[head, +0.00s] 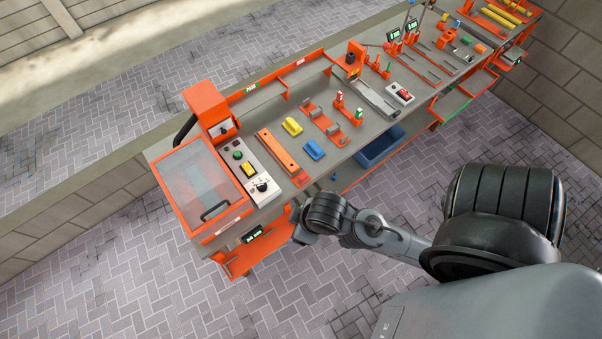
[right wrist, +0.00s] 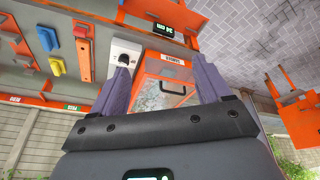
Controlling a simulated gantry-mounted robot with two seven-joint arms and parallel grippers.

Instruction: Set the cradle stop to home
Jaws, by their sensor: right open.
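I cannot tell for certain which part is the cradle stop. An orange cradle-like bracket (head: 325,124) lies on the bench in the head view, beside small posts with green and red tops (head: 339,99). A pale control panel (head: 250,170) carries a dial (head: 262,186), a yellow switch (head: 248,169) and a green button. In the right wrist view my right gripper (right wrist: 166,68) is open and empty, its purple fingers apart in front of a clear-lidded orange box (right wrist: 165,70). The panel's dark knob (right wrist: 124,60) shows by the left finger. My left gripper is not in view.
The bench (head: 281,102) runs to the upper right. An orange bar (head: 278,152), yellow block (head: 292,127) and blue block (head: 314,149) lie near the panel. A blue bin (head: 380,147) sits below the front edge. Paved floor in front is clear.

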